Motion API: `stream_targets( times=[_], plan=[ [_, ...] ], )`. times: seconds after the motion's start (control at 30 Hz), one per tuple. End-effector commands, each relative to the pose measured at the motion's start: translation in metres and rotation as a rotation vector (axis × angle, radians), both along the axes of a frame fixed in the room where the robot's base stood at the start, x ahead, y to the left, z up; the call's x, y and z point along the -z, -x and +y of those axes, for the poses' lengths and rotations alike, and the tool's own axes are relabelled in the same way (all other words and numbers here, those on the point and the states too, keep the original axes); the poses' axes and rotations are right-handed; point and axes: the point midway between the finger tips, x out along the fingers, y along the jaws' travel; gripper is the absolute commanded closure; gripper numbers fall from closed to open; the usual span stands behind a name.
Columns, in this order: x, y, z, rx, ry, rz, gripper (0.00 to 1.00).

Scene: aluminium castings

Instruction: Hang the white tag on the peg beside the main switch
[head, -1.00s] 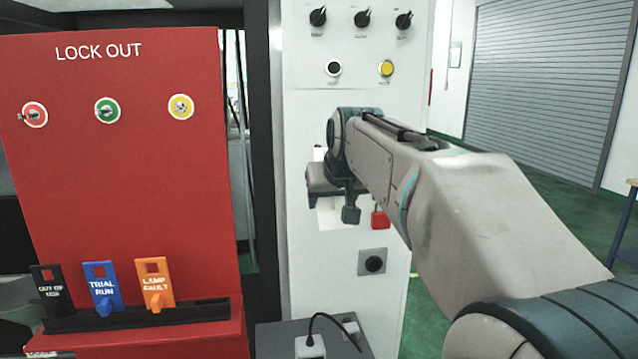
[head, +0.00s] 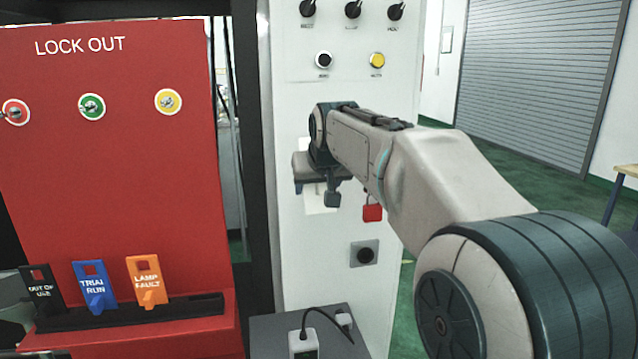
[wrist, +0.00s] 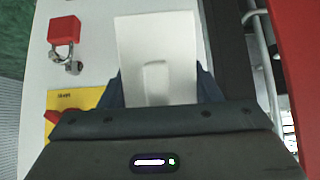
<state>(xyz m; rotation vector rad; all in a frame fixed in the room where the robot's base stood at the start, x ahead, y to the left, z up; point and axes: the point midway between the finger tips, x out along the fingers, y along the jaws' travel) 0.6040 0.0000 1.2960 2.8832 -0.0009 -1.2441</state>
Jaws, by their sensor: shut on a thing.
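The white tag (wrist: 157,45) is held between the two dark fingers of my gripper (wrist: 160,92) in the wrist view, in front of the pale cabinet face. A pale raised strip shows on its middle. In the head view, part of the white tag (head: 318,198) shows below my gripper (head: 318,178), which is shut on it. The main switch appears as a red handle on a yellow plate (wrist: 72,97), at the left of the wrist view and partly hidden by my gripper. My arm hides it in the head view. I cannot make out the peg.
A red padlock (head: 372,212) hangs on the cabinet (head: 315,265) to the right of my gripper; the wrist view shows it too (wrist: 64,31). A round socket (head: 365,254) sits below. The red LOCK OUT board (head: 120,200) with several tags stands at left.

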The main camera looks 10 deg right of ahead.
Motion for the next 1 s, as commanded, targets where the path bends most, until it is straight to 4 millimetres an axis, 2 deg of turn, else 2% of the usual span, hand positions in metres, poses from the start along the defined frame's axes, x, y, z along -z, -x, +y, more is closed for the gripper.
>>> stream_targets(
  times=[0.6,1.0],
  plan=[
    [0.002,-0.038,0.0,-0.001,-0.001,-0.001,0.65],
    [0.012,-0.049,0.0,0.001,-0.001,-0.001,0.65]
  ],
)
